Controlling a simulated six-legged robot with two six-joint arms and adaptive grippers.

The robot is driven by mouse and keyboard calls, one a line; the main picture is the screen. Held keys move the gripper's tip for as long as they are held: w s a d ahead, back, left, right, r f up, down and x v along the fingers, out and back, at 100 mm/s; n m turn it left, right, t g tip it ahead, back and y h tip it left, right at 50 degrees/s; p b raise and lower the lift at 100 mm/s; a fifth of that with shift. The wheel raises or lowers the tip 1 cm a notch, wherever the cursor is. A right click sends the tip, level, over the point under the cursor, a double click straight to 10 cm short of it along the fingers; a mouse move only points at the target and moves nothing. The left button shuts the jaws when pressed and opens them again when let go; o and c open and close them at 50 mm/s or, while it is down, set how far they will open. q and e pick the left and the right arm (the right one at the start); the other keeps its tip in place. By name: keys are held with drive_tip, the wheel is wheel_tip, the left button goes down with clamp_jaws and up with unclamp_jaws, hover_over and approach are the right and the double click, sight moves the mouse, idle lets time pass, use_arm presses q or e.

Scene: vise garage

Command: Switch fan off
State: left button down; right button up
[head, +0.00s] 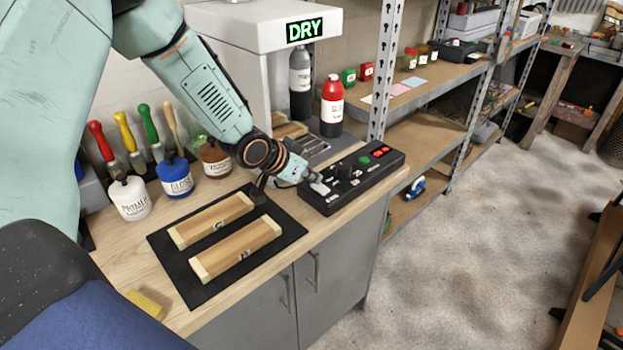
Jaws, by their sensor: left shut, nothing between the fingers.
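A black control box (338,190) sits near the right end of the wooden workbench. Its top carries a green button (364,160), red lit parts (381,150), dark knobs and a light switch near the left end. My left gripper (318,186) is shut and empty, with its tips at the left part of the box's top, by the light switch. I cannot tell whether the tips touch it. A white machine with a green "DRY" sign (306,29) stands behind the box. My right gripper is not in view.
Two wooden blocks (236,257) lie on a black mat (176,272) left of the box. Bottles, including a red one (332,106), and brushes stand behind. A yellow sponge (146,304) lies at front left. Metal shelves (430,90) stand right; the floor there is clear.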

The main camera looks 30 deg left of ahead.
use_arm(q)
drive_tip(key=shift+w+f, duration=0.1)
drive_tip(key=shift+f, duration=0.25)
drive_tip(key=shift+r, duration=0.1)
drive_tip(key=shift+a+f, duration=0.1)
drive_tip(key=shift+f, duration=0.25)
drive_tip(key=shift+s, duration=0.2)
drive_tip(key=shift+s+d+r, duration=0.15)
drive_tip(key=shift+d, duration=0.4)
drive_tip(key=shift+d+r, duration=0.1)
drive_tip(key=shift+d, duration=0.15)
